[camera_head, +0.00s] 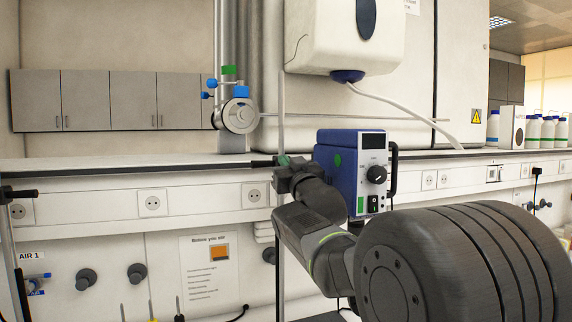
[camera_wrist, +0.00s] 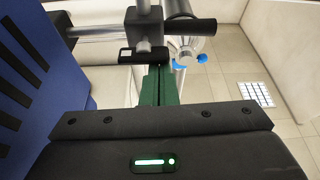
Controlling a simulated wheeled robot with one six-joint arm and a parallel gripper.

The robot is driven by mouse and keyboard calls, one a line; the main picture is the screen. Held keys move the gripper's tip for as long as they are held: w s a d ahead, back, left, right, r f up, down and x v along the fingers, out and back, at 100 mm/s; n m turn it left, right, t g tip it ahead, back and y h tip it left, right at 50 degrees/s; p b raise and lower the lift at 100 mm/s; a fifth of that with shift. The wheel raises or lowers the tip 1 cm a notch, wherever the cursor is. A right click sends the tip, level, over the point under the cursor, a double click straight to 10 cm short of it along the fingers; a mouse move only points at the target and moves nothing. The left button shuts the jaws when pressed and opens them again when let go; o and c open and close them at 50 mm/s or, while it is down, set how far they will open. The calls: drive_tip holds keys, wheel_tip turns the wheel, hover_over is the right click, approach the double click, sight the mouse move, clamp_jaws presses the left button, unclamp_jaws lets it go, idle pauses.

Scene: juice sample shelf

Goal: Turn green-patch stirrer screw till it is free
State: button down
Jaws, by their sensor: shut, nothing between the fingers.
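My gripper (camera_wrist: 157,72) has green fingers, shut and empty, just below the clamp in the picture. In the head view my gripper (camera_head: 284,160) is at the stirrer's left; whether it touches the clamp cannot be told.
A vertical stand rod (camera_head: 281,95) rises behind my gripper. A white dispenser (camera_head: 345,38) with a hose hangs above the stirrer. A pipe valve with blue handles (camera_head: 235,115) is at the left. Several white bottles (camera_head: 548,130) stand on the far right shelf.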

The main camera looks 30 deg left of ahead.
drive_tip(key=shift+f+n+g+y, duration=0.25)
drive_tip(key=shift+n+g, duration=0.25)
drive_tip(key=shift+n, duration=0.7)
drive_tip(key=n+g, duration=0.1)
drive_tip(key=n, duration=0.1)
drive_tip(key=n+g, duration=0.1)
drive_tip(key=n, duration=0.1)
drive_tip(key=f+n+g+y, duration=0.1)
drive_tip(key=n, duration=0.1)
drive_tip(key=shift+s+a+n+p, duration=0.1)
drive_tip(key=shift+s+n+p, duration=0.05)
drive_tip(key=shift+n+p, duration=0.2)
drive_tip(key=shift+w+d+f+b, duration=0.2)
drive_tip(key=shift+w+f+b, duration=0.1)
drive_tip(key=shift+f, duration=0.25)
idle(1.6)
drive_tip(key=shift+s+a, duration=0.1)
drive_tip(key=shift+s, duration=0.05)
drive_tip(key=s+d+b, duration=0.2)
drive_tip(key=s+d, duration=0.4)
drive_tip(key=d, duration=0.1)
drive_tip(key=shift+s, duration=0.25)
idle(0.3)
